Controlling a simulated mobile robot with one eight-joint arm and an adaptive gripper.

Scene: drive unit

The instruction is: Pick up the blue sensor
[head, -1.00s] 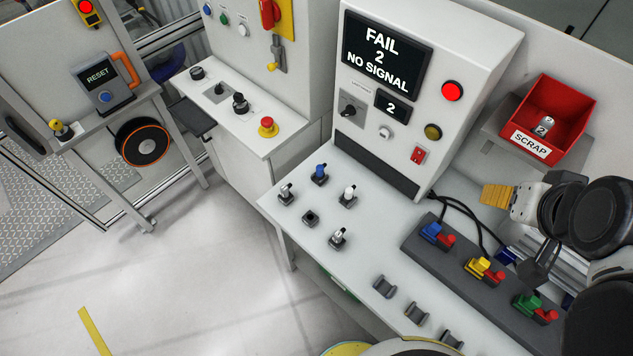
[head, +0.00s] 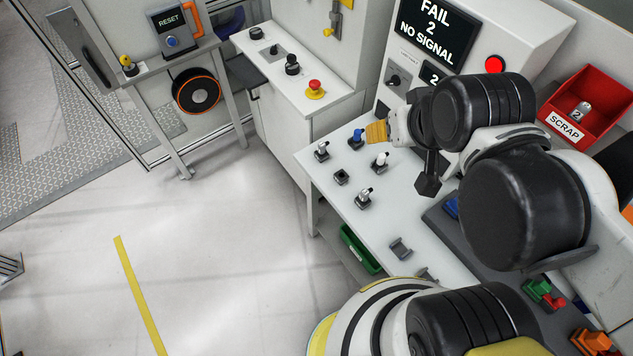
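The blue sensor (head: 357,138) stands upright in a dark socket on the white bench top, at the back of a small group of sensors. My gripper (head: 376,133), with yellow-tan finger pads, shows just right of the blue sensor's top. It overlaps or nearly touches it in the picture; I cannot tell whether they touch. The fingers are seen edge-on, so their opening is hidden. Nothing is visibly held.
White-topped sensors (head: 380,161) stand close by, with an empty socket (head: 341,177) in front. The test panel (head: 433,35) rises behind. My arm hides much of the right side.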

